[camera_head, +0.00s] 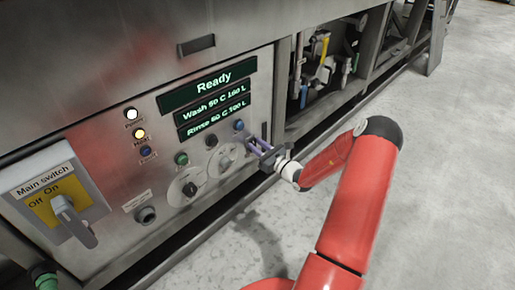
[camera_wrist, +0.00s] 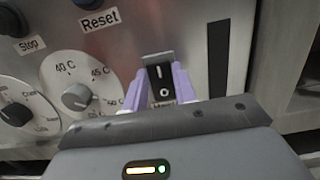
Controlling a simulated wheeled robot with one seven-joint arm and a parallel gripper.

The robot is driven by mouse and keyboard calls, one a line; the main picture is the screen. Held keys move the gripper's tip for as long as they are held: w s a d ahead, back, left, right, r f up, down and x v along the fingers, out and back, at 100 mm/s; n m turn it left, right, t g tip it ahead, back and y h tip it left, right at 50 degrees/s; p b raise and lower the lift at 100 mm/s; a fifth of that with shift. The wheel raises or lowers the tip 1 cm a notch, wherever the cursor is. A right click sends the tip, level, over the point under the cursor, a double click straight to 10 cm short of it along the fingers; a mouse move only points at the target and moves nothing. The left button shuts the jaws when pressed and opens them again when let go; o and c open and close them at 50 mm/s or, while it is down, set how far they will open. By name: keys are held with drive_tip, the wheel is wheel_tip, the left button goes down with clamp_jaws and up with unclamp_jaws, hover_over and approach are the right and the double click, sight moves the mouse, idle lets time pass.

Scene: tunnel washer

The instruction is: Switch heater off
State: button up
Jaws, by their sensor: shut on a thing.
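My gripper (camera_head: 260,148) is at the right side of the control panel. In the wrist view its two purple fingers (camera_wrist: 161,87) are shut on the sides of a small rocker switch (camera_wrist: 160,74). The switch is dark, with a white I mark above an O mark. A small label below it is partly hidden by my gripper, so I take it to be the heater switch but cannot read it fully. The head view does not show the switch clearly behind the fingers. A yellow lamp (camera_head: 139,134) glows on the panel between a lit white lamp (camera_head: 131,113) and a darker blue one (camera_head: 146,152).
Left of the switch are a temperature dial (camera_wrist: 79,97), another dial (camera_wrist: 14,112) and a blue Reset button (camera_wrist: 88,3). A display (camera_head: 213,84) reads Ready. The main switch (camera_head: 58,198) is at the far left. Open pipework (camera_head: 322,62) is at the right.

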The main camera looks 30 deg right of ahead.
drive_tip(key=t+b, duration=0.1)
drive_tip(key=f+t+y+b, duration=0.1)
drive_tip(key=t, duration=0.1)
drive_tip(key=shift+s+d, duration=0.1)
drive_tip(key=o, duration=1)
drive_tip(key=v, duration=0.7)
drive_tip(key=shift+s+f+p, duration=0.25)
drive_tip(key=shift+s+p, duration=0.05)
